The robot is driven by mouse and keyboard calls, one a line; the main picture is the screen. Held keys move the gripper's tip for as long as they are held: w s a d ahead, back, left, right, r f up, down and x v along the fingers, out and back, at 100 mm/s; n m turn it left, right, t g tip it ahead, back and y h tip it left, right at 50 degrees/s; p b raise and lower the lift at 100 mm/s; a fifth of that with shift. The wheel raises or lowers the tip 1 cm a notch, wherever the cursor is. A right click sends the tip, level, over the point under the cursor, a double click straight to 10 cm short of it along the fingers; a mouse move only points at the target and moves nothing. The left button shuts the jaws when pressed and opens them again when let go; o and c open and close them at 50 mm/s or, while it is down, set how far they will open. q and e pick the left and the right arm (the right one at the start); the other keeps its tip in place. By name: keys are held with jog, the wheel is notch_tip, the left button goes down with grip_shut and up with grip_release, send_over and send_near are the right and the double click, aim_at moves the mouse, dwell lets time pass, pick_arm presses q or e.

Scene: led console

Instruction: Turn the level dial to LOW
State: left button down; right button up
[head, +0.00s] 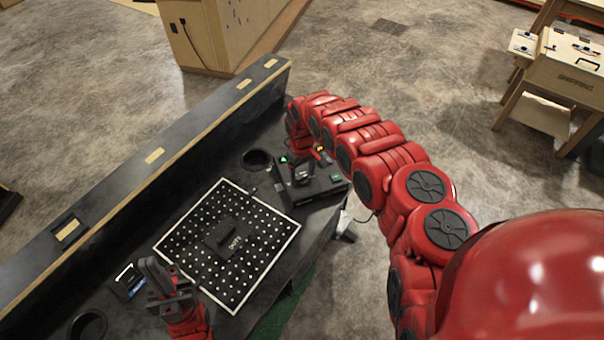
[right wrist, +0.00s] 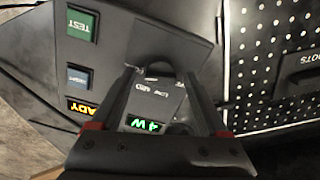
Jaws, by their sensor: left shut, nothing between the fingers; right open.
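The console (head: 326,188) is a dark box at the right end of the black bench. In the right wrist view its sloped panel (right wrist: 105,62) shows a dark rounded dial (right wrist: 152,64), with white lettering that includes LOW beside it. A green lit display (right wrist: 143,125) reads 4 W. My right gripper (right wrist: 160,78) is open, with its fingertips on either side of the dial; I cannot tell whether they touch it. Where the dial points is unclear. In the head view my right gripper (head: 302,174) is over the console. My left gripper (head: 163,283) is shut and empty.
The panel also has a green TEST button (right wrist: 82,24), a blue button (right wrist: 78,77) and an orange READY display (right wrist: 80,107). A perforated board (head: 190,234) with a dark block (head: 228,238) lies left of the console. A raised ledge (head: 150,178) runs along the bench's back.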

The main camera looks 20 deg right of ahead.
grip_shut()
dwell(0.5)
jog(key=shift+n, duration=0.3)
jog(key=n+b, duration=0.1)
jog(key=n, duration=0.3)
jog(key=n+b, duration=0.1)
jog(key=n, duration=0.4)
jog(key=shift+w+n, duration=0.1)
jog(key=shift+n, duration=0.3)
jog(key=n+b, duration=0.1)
jog(key=n, duration=0.3)
jog(key=shift+n, duration=0.3)
jog(key=shift+n+b, duration=0.9)
jog(key=shift+n, duration=1.4)
